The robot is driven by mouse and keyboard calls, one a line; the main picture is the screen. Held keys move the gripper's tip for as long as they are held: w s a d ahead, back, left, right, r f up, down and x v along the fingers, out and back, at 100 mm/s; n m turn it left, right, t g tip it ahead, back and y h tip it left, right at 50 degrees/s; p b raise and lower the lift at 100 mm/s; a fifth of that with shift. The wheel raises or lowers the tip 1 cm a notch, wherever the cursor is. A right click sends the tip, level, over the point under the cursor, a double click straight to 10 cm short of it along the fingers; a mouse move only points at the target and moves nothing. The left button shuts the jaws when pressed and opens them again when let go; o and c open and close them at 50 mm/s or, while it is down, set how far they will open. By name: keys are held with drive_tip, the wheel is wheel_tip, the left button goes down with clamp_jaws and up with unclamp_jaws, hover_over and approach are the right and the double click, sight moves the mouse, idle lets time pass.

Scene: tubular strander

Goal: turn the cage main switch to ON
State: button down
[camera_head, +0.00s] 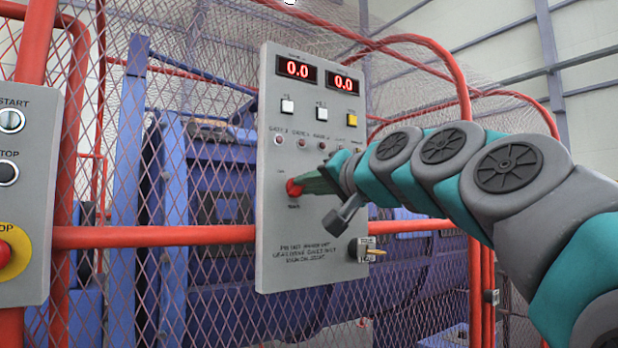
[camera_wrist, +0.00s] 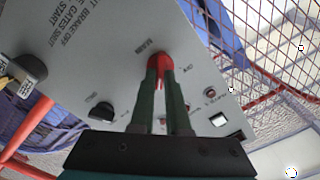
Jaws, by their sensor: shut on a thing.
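The red main switch knob (camera_head: 293,188) is on the left side of the grey control panel (camera_head: 300,258). It also shows in the wrist view (camera_wrist: 160,60), beside a small label that seems to read MAIN. My gripper (camera_head: 304,184) reaches it from the right. Its two green fingers (camera_wrist: 160,78) are shut on the red knob, one on each side. The fingers cover part of the knob, and I cannot read which position it points to.
The panel has two red displays reading 0.0 (camera_head: 297,69), push buttons and small lamps. A black knob (camera_wrist: 102,112) is beside my fingers. A tagged switch (camera_head: 368,251) is at lower right. A box with an emergency stop (camera_head: 5,253) stands left. Mesh fencing and red rails surround the panel.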

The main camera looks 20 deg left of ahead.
idle(0.3)
drive_tip(key=c, duration=0.9)
unclamp_jaws()
drive_tip(key=shift+d, duration=0.15)
drive_tip(key=v, duration=0.7)
drive_tip(key=shift+s+d+b, duration=0.15)
drive_tip(key=shift+s+b, duration=0.1)
drive_tip(key=shift+b, duration=0.1)
